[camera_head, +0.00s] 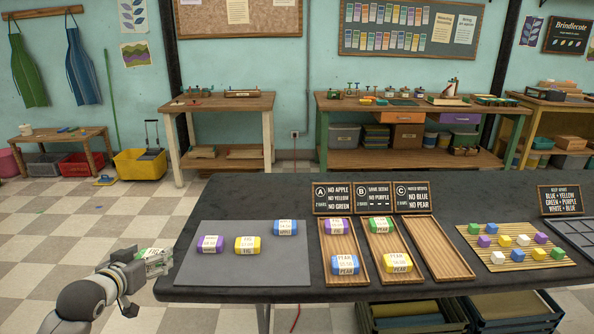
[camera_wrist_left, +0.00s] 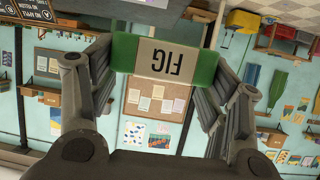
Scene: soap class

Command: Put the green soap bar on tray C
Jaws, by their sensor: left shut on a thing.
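A green soap bar with a white label reading FIG (camera_wrist_left: 205,68) is held between the fingers of my left gripper (camera_wrist_left: 160,75). In the head view the left gripper (camera_head: 146,265) holds the green bar (camera_head: 158,259) off the left edge of the dark table, beside the grey mat. Tray C (camera_head: 440,250) is the empty wooden tray on the right of three, behind it a sign reading no blue, no pear. My right gripper is in neither view.
The grey mat (camera_head: 250,272) holds purple, yellow and blue bars. Tray A (camera_head: 361,278) has a purple and a blue bar; tray B (camera_head: 408,276) has a green and a yellow bar. A slatted mat (camera_head: 500,266) with coloured cubes lies right of tray C. Small signs (camera_head: 372,198) stand behind the trays.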

